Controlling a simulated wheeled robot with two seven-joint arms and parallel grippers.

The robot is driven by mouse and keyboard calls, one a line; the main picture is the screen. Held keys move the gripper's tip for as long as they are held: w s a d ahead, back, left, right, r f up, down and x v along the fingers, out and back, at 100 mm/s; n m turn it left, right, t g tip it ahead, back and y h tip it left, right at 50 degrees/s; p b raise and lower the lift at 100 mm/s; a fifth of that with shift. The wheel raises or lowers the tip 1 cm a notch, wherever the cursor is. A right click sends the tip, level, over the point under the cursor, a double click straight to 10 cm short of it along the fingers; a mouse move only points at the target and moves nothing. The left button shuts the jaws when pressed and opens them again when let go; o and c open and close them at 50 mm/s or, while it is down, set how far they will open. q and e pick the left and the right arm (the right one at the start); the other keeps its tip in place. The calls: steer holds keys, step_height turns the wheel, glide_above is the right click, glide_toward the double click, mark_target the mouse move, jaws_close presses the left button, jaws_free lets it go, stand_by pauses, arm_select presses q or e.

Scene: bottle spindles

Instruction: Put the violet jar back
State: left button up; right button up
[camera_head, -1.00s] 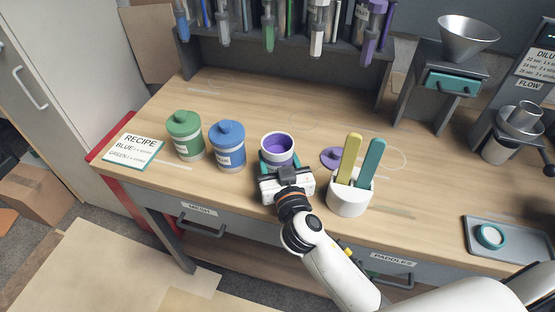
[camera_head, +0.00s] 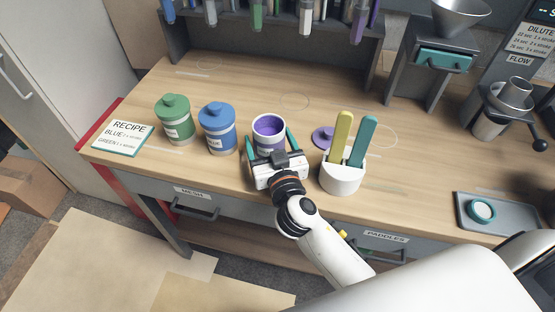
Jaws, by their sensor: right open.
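The violet jar (camera_head: 269,131) stands upright and uncovered on the worktop, with violet contents showing inside. Its violet lid (camera_head: 323,138) lies on the worktop just to its right, partly behind the paddle holder. My right gripper (camera_head: 270,147) is at the front of the violet jar, its teal fingers apart on either side of it. The lower front of the jar is hidden by the gripper. Whether a finger touches the jar cannot be told. My left gripper is not in view.
A blue jar (camera_head: 217,129) and a green jar (camera_head: 174,119), both lidded, stand to the left by the recipe card (camera_head: 124,137). A white holder (camera_head: 340,178) with yellow and teal paddles stands close right. A tray (camera_head: 505,216) lies far right. The worktop behind the jars is clear.

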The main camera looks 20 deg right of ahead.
steer(key=s+b, duration=0.1)
steer(key=s, duration=0.2)
steer(key=s+b, duration=0.1)
steer(key=s, duration=0.2)
steer(key=s+b, duration=0.1)
steer(key=s, duration=0.3)
steer(key=shift+a+f, duration=0.2)
steer(key=shift+a, duration=0.2)
steer(key=shift+s+r, duration=0.2)
steer(key=shift+s, duration=0.4)
steer(key=shift+f, duration=0.1)
